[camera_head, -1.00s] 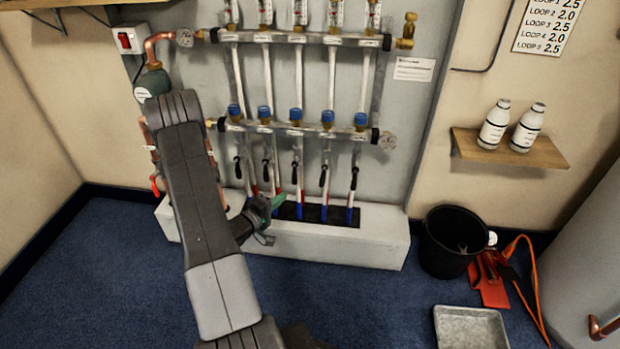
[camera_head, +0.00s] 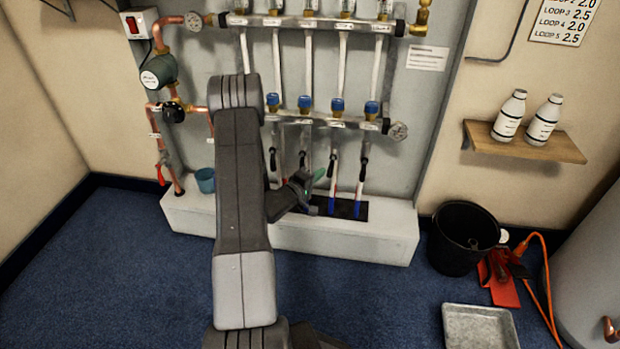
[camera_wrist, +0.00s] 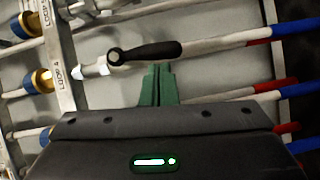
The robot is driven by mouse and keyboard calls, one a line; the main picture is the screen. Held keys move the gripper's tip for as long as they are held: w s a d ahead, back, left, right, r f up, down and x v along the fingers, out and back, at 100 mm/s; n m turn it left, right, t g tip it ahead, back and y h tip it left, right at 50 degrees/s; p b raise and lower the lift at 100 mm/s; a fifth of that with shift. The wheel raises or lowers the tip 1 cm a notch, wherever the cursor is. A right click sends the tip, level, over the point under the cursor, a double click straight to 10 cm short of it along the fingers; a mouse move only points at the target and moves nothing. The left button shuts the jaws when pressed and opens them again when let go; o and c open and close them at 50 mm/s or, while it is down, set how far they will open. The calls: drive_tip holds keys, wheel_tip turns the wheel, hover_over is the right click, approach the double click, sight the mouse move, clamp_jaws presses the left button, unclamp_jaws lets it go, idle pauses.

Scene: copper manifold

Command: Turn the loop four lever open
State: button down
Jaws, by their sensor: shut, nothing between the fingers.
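The loop four lever (camera_head: 333,164) is a black handle on the fourth pipe below the lower manifold bar. In the wrist view a black lever (camera_wrist: 150,52) lies close in front of me, roughly along its white pipe, beside a label that seems to read loop 4. My gripper (camera_head: 320,174) has green fingertips and is just left of that lever in the head view. In the wrist view my gripper (camera_wrist: 158,85) is shut and empty, its tips just below the black handle, with a small gap or light touch that I cannot tell apart.
Neighbouring levers, such as the loop five lever (camera_head: 365,155), hang close on both sides. My arm hides the first loop. A white plinth (camera_head: 345,238) lies under the pipes. A black bucket (camera_head: 462,240) and a grey tray (camera_head: 480,328) stand to the right on blue carpet.

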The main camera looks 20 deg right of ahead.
drive_tip(key=shift+d, duration=0.1)
drive_tip(key=shift+s+d+f+n, duration=0.2)
drive_tip(key=shift+s+d+n, duration=0.1)
drive_tip(key=shift+d, duration=0.25)
